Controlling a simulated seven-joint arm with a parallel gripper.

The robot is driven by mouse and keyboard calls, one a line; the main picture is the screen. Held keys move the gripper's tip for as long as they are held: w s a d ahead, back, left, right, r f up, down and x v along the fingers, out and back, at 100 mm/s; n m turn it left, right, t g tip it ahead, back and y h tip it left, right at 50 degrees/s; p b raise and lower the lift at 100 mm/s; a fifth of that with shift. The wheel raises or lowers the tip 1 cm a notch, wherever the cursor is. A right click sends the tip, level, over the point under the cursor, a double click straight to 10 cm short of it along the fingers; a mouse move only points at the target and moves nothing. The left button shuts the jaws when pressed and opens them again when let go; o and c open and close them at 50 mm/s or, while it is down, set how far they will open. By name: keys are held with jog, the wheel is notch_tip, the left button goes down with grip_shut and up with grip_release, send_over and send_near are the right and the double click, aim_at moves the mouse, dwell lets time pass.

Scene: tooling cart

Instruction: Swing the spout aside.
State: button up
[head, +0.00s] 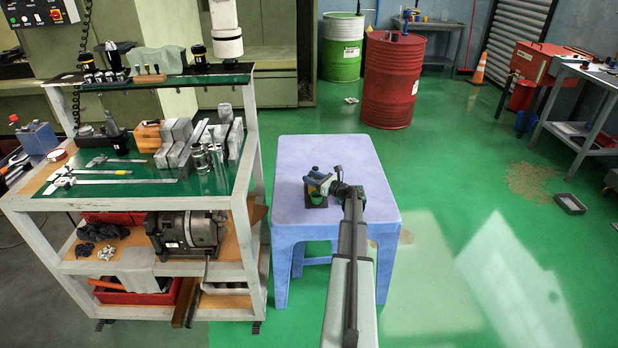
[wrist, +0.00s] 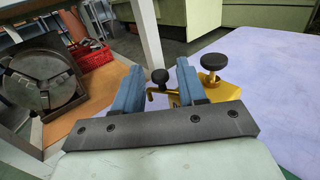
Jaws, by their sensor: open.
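A small brass fixture (wrist: 225,92) with a large black knob (wrist: 214,62) stands on the blue-lilac stool, to the right of my fingers in the wrist view. A thin bent brass piece (wrist: 150,94) and a smaller black knob (wrist: 159,76) show between my two blue fingers; this seems to be the spout side, but I cannot tell for sure. My gripper (wrist: 160,68) is open, with a finger on either side of these parts. I see no clear contact.
The stool top (head: 370,215) is otherwise clear. A tooling cart (head: 240,290) loaded with blocks and gauges stands close on the left, with a chuck (wrist: 45,80) on its lower shelf. Red (head: 390,85) and green (head: 342,50) drums stand behind. Open green floor lies to the right.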

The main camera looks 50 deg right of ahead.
jog(key=shift+w+a, duration=0.1)
jog(key=shift+w, duration=0.7)
jog(key=shift+c, duration=0.5)
grip_shut()
